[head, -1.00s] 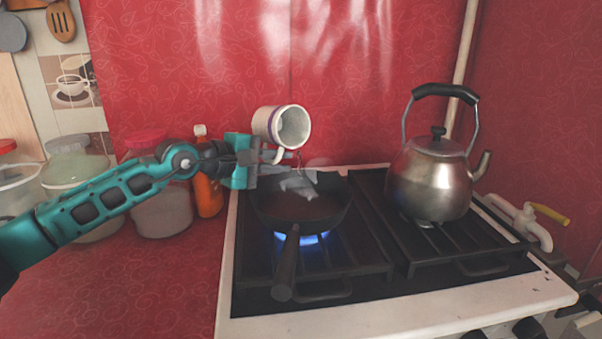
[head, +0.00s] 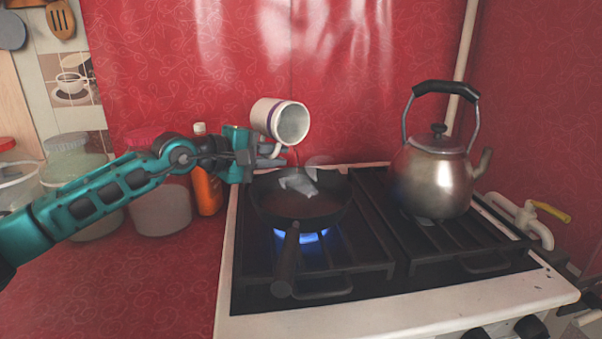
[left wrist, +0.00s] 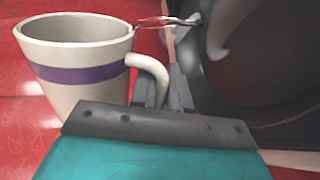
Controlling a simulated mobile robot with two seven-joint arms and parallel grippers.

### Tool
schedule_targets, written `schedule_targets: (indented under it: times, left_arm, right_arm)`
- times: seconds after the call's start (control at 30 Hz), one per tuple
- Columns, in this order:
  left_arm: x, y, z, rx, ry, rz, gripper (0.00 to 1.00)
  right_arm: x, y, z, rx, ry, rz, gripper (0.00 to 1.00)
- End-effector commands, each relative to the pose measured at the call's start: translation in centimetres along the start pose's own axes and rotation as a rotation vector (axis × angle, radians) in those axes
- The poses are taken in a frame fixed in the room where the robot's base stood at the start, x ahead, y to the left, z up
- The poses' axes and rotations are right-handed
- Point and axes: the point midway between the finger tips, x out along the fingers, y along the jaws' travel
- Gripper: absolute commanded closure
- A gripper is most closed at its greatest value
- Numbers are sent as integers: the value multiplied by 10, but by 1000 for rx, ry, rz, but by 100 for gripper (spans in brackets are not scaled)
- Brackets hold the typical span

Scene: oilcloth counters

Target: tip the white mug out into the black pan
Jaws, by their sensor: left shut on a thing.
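The white mug (head: 268,117) with a purple band is held tilted on its side above the back left of the pan, its mouth facing right. My left gripper (head: 270,160) is shut on the mug's handle. In the left wrist view the mug (left wrist: 75,90) is at the left, with its handle by the fingers (left wrist: 160,95). A thin clear strand, like liquid, leaves its rim toward the pan. The black pan (head: 305,218) sits on the front left burner, handle toward me. A pale, glassy patch (head: 298,183) shows in it. My right gripper is not in view.
A blue flame (head: 302,238) burns under the pan. A steel kettle (head: 432,180) stands on the right of the stove. An orange bottle (head: 207,190) and lidded tubs (head: 162,205) stand left of the stove. The red counter (head: 130,290) in front of them is clear.

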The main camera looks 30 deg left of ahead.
Motion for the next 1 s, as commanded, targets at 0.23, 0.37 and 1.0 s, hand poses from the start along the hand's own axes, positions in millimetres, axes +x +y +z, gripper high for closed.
schedule_targets:
  times: [0.23,0.37,1.0]
  left_arm:
    - [-1,2,-1,30,8,6,100]
    - [0,1,-2,44,12,8,100]
    - [1,-4,-4,129,34,15,100]
  right_arm:
    - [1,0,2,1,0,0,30]
    - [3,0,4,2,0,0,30]
    - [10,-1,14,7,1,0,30]
